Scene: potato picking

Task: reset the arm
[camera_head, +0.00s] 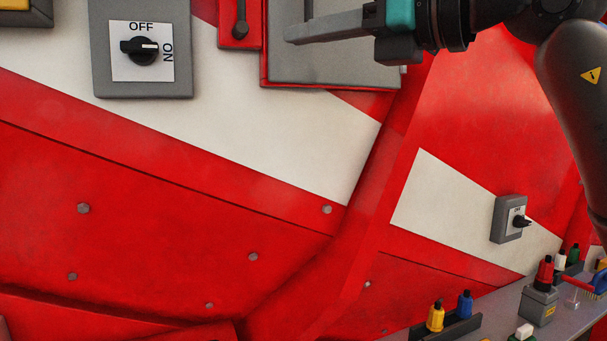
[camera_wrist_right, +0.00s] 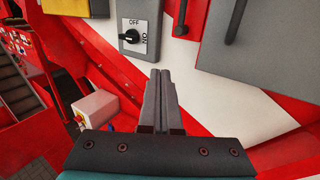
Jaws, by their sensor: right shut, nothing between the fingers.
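My right gripper (camera_head: 290,33) comes in from the upper right in the head view, its fingers pointing left. It is shut and empty. It is in front of a grey panel (camera_head: 330,68) with a red border. In the right wrist view the two fingers of the gripper (camera_wrist_right: 161,72) lie together, pointing up the picture below a rotary switch (camera_wrist_right: 133,36). The rotary switch also shows in the head view (camera_head: 142,50), to the left of the fingertips and apart from them. Its knob is black on a plate marked OFF and ON. My left gripper is not in view.
A second rotary switch (camera_head: 510,220) is on the red and white wall at the right. A shelf (camera_head: 570,318) at the lower right holds small coloured bottles and a grey box (camera_head: 538,305). The right wrist view shows stairs (camera_wrist_right: 15,88) and a light box (camera_wrist_right: 97,108) at the left.

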